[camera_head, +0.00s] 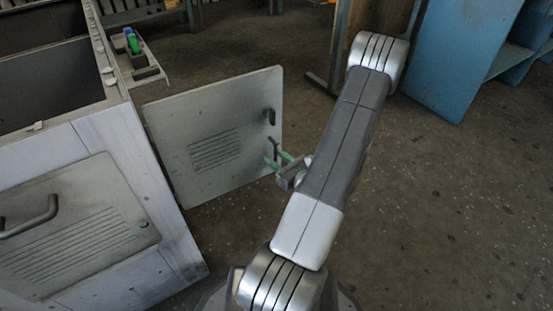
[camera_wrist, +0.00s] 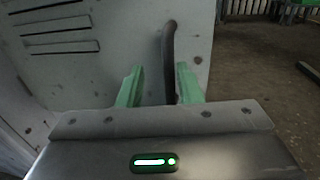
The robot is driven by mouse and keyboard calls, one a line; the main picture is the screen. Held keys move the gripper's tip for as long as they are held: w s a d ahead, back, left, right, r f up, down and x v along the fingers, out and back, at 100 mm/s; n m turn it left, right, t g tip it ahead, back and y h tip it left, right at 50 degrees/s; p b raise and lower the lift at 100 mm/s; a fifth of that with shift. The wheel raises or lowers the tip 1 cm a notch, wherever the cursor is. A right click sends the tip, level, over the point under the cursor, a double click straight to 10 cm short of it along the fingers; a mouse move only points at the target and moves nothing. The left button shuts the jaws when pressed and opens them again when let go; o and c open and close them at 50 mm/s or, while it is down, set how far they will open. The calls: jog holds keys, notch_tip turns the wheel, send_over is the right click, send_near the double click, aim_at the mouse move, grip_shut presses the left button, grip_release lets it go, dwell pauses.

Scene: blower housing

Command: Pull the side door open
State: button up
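The side door (camera_head: 225,165) is a grey panel with louvre slots. It stands swung out from the right side of the blower housing (camera_head: 100,125). Its dark curved handle (camera_head: 270,117) is near the door's free right edge. My gripper (camera_head: 279,160) is at the door's right part, by the handle. In the wrist view the green fingers of my gripper (camera_wrist: 158,88) are apart, and the handle (camera_wrist: 169,50) reaches down between them, closer to the right finger. The fingers do not appear clamped on it. The handle's lower end is hidden behind my gripper.
The housing's front has another louvred panel with a handle (camera_head: 30,218). A small ledge with green and blue items (camera_head: 133,42) is behind the housing. A blue shelf unit (camera_head: 455,50) stands at the back right. The concrete floor (camera_head: 450,200) at right is clear.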

jog(key=shift+d, duration=0.1)
jog(key=p+v, duration=0.3)
jog(key=v, duration=1)
jog(key=shift+s+d, duration=0.15)
jog(key=shift+s, duration=0.2)
jog(key=b+x, duration=0.3)
jog(key=x, duration=1)
jog(key=shift+w+a, duration=0.2)
jog(key=shift+w, duration=0.2)
